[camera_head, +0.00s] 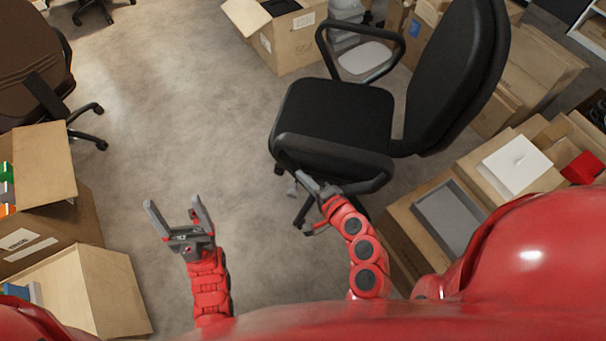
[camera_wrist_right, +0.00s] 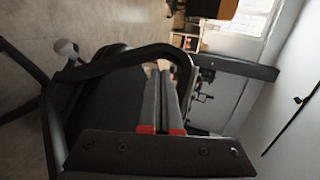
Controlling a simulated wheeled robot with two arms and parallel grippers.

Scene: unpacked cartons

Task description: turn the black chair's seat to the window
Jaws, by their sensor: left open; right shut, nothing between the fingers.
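The black chair (camera_head: 335,112) stands right of centre in the head view, its backrest (camera_head: 455,75) on the right and its seat facing left. Its near armrest (camera_head: 335,155) is closest to me. My right gripper (camera_head: 318,190) is at this armrest's lower edge, shut and empty; I cannot tell if it touches. In the right wrist view the right gripper's fingers (camera_wrist_right: 165,90) are together beside the looped armrest (camera_wrist_right: 120,60). My left gripper (camera_head: 172,212) is open and empty over bare floor. A bright pane, likely the window (camera_wrist_right: 245,14), shows at the top of the wrist view.
Cartons (camera_head: 95,290) fill the lower left, and a brown chair (camera_head: 35,65) stands behind them. Another carton (camera_head: 280,35) stands beyond the black chair. Boxes with a grey tray (camera_head: 450,215) crowd its right side. The grey floor (camera_head: 185,110) on the left is clear.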

